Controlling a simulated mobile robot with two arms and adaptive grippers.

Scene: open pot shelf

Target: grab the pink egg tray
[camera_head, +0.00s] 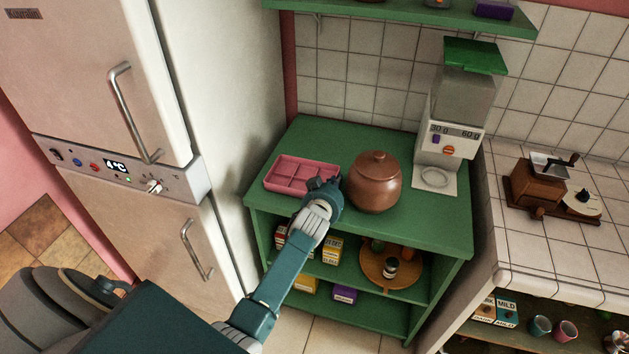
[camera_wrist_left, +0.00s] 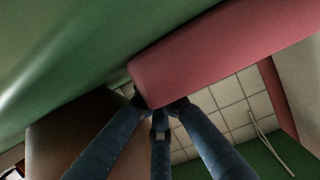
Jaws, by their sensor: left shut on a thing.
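The pink egg tray (camera_head: 300,174) is a shallow pink tray with several compartments, on the left part of the green shelf's top. Whether the tray is lifted off the shelf top cannot be told. My right gripper is not in view.
A brown lidded pot (camera_head: 374,184) stands close to the right of my left gripper. A dispenser with a green lid (camera_head: 450,125) stands behind it on the right. The green shelf (camera_head: 430,216) has free room at its front right. The fridge (camera_head: 240,120) is close on the left.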

